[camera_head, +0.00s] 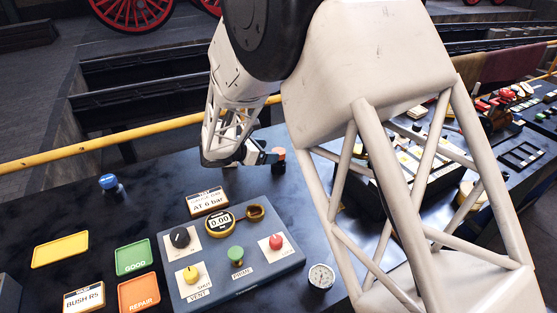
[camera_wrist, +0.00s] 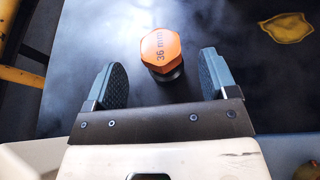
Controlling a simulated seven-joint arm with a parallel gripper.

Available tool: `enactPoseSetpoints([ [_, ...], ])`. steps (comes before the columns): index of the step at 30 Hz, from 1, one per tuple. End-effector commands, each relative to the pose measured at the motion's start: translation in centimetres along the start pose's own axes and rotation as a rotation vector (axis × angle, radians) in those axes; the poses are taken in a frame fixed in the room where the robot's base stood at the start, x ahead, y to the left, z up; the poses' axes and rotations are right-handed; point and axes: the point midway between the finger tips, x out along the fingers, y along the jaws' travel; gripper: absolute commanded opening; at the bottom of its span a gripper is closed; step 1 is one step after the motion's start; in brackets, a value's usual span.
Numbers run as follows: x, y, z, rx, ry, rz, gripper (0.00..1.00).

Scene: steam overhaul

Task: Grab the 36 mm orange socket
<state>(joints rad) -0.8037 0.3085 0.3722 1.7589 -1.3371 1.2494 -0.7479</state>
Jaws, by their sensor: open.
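The orange socket (camera_wrist: 160,49) has a hexagonal top marked "36 mm" and a dark lower body. In the wrist view it stands on the dark bench top, between the fingers and slightly beyond their tips. My gripper (camera_wrist: 164,72) is open, with one grey ridged finger on each side and nothing held. In the head view the orange socket (camera_head: 279,155) stands near the back of the bench, just right of my gripper (camera_head: 264,158). My arm hides part of the bench there.
A control panel (camera_head: 288,258) with knobs and a gauge lies nearer the front. A blue-topped item (camera_head: 109,183) stands left. Green (camera_head: 134,257), orange (camera_head: 139,292) and yellow (camera_head: 60,249) trays lie left. A yellow rail (camera_head: 100,143) runs behind the bench. A yellow patch (camera_wrist: 281,26) lies right.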

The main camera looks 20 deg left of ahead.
Motion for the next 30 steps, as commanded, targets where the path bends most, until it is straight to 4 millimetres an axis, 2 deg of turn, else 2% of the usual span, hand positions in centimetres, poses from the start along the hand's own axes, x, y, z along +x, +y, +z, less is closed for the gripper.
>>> enactPoseSetpoints([
  [10,0.4,0.0,0.0,0.0,0.0,0.0,0.79],
  [22,4.4,0.0,-0.1,0.0,-0.001,-0.001,0.79],
  [30,5.2,0.0,-0.1,0.0,-0.001,0.0,0.79],
])
